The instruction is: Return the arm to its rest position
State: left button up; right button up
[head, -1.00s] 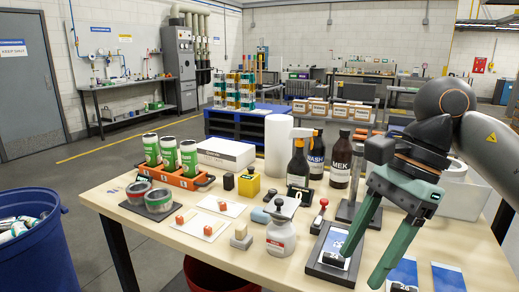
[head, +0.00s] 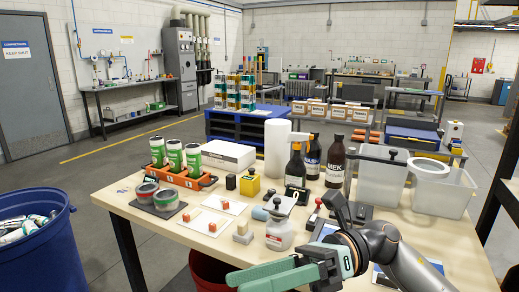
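My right arm (head: 385,250) comes in from the lower right, low over the near edge of the table (head: 130,208). Its green gripper (head: 236,281) points left at the bottom of the head view, in front of the white spray bottle (head: 280,235). The fingers are seen nearly edge-on and overlap, so their gap cannot be judged. I see nothing held in them. The arm hides much of the dark-framed pad and blue sheets at the table's near right. My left gripper is not in view.
Green cans (head: 175,154) stand in an orange rack (head: 183,178). Dark bottles (head: 335,163), a white roll (head: 277,148) and clear bins (head: 382,180) stand along the table's back. A blue barrel (head: 40,240) is at the left, a red bin (head: 208,272) below the table.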

jog(key=w+d+f+m+t+y+p, duration=0.15)
jog(key=w+m+t+y, duration=0.55)
jog(key=m+t, duration=0.95)
jog(key=w+d+f+m+t+h+p, duration=0.15)
jog(key=d+f+m+t+h, duration=0.3)
jog(key=m, duration=0.55)
jog(key=w+d+f+m+t+h+p, duration=0.1)
jog(key=w+d+f+m+t+h, duration=0.2)
jog(key=f+m+h, duration=0.5)
jog(key=s+d+f+m+g+h+p, duration=0.1)
jog(key=s+d+f+m+h, duration=0.15)
jog(key=f+m, duration=0.35)
jog(key=s+d+f+m+g+h+p, duration=0.1)
jog(key=s+d+f+m+h, duration=0.1)
jog(key=s+f+m+h, duration=0.45)
jog(key=s+d+f+m+g, duration=0.2)
jog(key=s+f+g, duration=0.3)
jog(key=s+f, duration=0.5)
notch_tip(320, 180, down, 3)
jog(key=shift+s+d+f+m+g, duration=0.2)
jog(key=shift+d+m+g, duration=0.2)
jog(key=shift+d, duration=0.5)
